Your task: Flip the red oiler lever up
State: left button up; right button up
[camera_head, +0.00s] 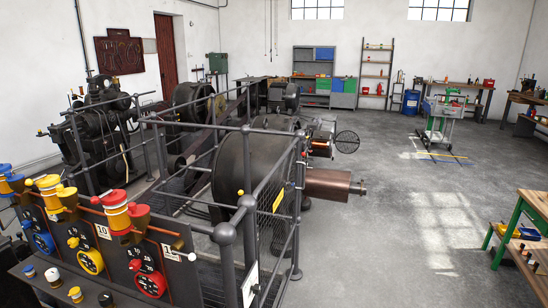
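The red oiler (118,210), with red and whitish bands and brass fittings, stands upright on the dark panel (122,262) at the lower left. A small red tip (96,200) sticks out to the left of its top and may be its lever; I cannot tell its position for sure. A red dial (150,284) is below it. A yellow oiler (56,192) and a blue oiler (8,178) stand farther left on the same panel. Neither of my grippers shows in the head view.
A grey railing with mesh (273,205) stands just right of the panel, around dark belt machinery (230,168). Open concrete floor (390,220) lies to the right. A wooden-topped green bench (537,208) is at the right edge.

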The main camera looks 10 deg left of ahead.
aim_at(95, 200)
jog(key=u, duration=1.5)
